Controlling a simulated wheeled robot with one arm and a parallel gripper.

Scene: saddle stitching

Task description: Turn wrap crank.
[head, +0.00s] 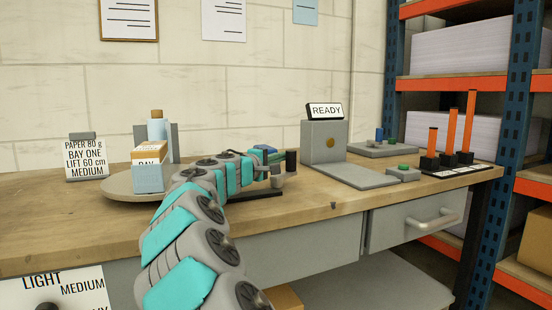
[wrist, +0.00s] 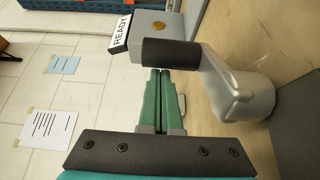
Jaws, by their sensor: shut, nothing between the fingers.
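The wrap crank shows in the wrist view as a grey arm (wrist: 225,82) on a round grey hub (wrist: 250,97), with a dark cylindrical handle (wrist: 170,53). In the head view my arm hides part of the crank's base.
A grey box (head: 325,142) with a READY sign (head: 324,110) stands right of the crank. A round turntable (head: 118,186) with a labelled box (head: 148,170) is at left. Orange posts (head: 468,125) stand on the table's right end (head: 460,172). Shelves are beyond.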

